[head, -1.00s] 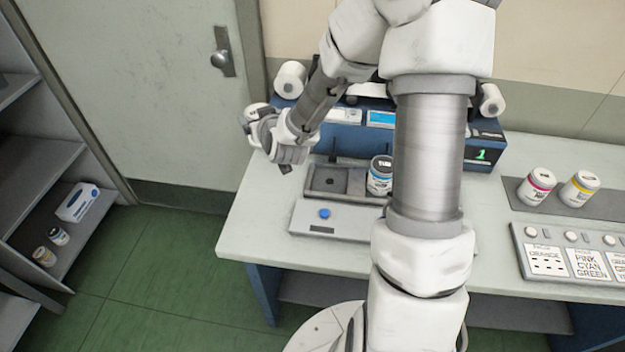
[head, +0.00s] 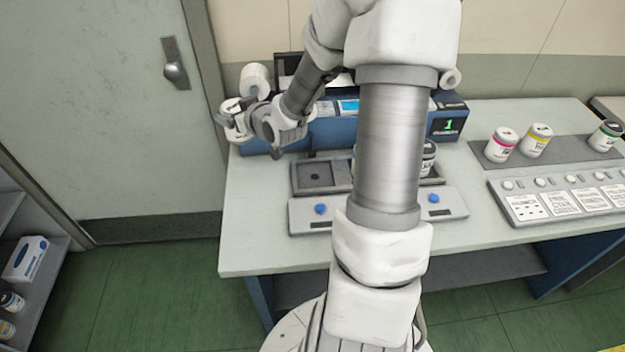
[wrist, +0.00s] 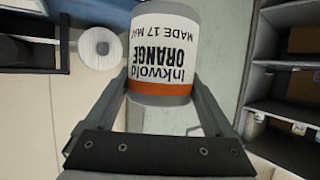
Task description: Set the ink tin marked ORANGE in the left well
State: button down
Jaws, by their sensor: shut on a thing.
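The ink tin marked ORANGE (wrist: 163,50) shows in the wrist view as a white tin with an orange band, its lettering upside down. My gripper (wrist: 163,88) is shut on it, one finger on each side. The left well (head: 316,175) is a dark recess in a grey tray and looks empty. My arm hides the middle of the station.
A tin (head: 429,157) stands in the right part of the station. Blue buttons (head: 321,209) sit in front. Several tins, among them a pink-banded one (head: 501,145), stand on a grey mat behind a card panel (head: 560,200). The bench's left front is clear.

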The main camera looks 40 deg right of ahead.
jog(key=s+d+f+b, duration=0.2)
jog(key=s+d+f, duration=0.2)
jog(key=s+d, duration=0.85)
jog(key=shift+w+d+f+b, duration=0.25)
jog(key=shift+f+b, duration=0.35)
jog(key=shift+f, duration=1.1)
jog(key=shift+w+d+f+b, duration=0.1)
jog(key=shift+d+f+b, duration=0.4)
jog(key=shift+f, duration=1.2)
jog(key=shift+w+d+f+b, duration=0.15)
jog(key=shift+f+b, duration=0.6)
jog(key=shift+f, duration=0.95)
jog(key=shift+f, duration=0.2)
grip_release()
